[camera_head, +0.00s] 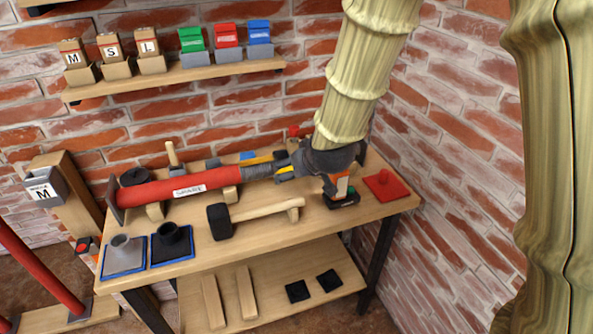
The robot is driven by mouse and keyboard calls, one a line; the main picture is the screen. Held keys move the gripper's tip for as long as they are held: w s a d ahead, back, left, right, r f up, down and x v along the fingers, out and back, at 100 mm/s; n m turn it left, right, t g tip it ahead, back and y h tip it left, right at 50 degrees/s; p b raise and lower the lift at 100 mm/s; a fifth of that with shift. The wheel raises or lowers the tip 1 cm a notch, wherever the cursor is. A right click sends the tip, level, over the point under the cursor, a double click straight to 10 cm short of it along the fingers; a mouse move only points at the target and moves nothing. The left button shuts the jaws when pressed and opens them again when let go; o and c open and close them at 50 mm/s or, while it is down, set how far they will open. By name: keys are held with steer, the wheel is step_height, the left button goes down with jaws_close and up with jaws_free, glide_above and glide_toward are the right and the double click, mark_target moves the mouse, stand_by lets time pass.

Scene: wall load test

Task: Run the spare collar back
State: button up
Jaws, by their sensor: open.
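A red tube (190,187) with a white label that seems to read "SPARE" lies across wooden cradles on the workbench. It has a dark plate at its left end and a grey threaded section (257,173) at its right. Small yellow parts (286,170) show just right of the threads. The collar cannot be told clearly from the dark parts there. My gripper (287,166) is open at the right end of this threaded section. My dark wrist hides part of that end, and whether the fingers touch or surround anything cannot be told.
A black-headed mallet (219,222) lies in front of the tube. A drill (341,191) and a red plate (387,185) are at right. Two base plates with sockets (124,256) stand at front left. A shelf (180,79) with bins hangs behind. A brick wall closes the right.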

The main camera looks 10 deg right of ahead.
steer(key=shift+v, duration=1.55)
steer(key=s+f, duration=0.1)
steer(key=f, duration=0.3)
steer(key=s+d+f+g, duration=0.1)
steer(key=f, duration=0.3)
steer(key=s+f+g, duration=0.1)
steer(key=f, duration=0.3)
steer(key=shift+s+d+f+m, duration=0.1)
steer(key=shift+s+d+m, duration=0.15)
steer(key=shift+s+m, duration=0.05)
steer(key=s+d+f+g, duration=0.2)
steer(key=s+f+g, duration=0.1)
steer(key=s+f, duration=1.2)
steer(key=s+d+f+m+g+h, duration=0.1)
steer(key=s+d+f+g, duration=0.2)
steer(key=s+f, duration=1.3)
steer(key=shift+s+g, duration=0.4)
steer(key=shift+s, duration=0.1)
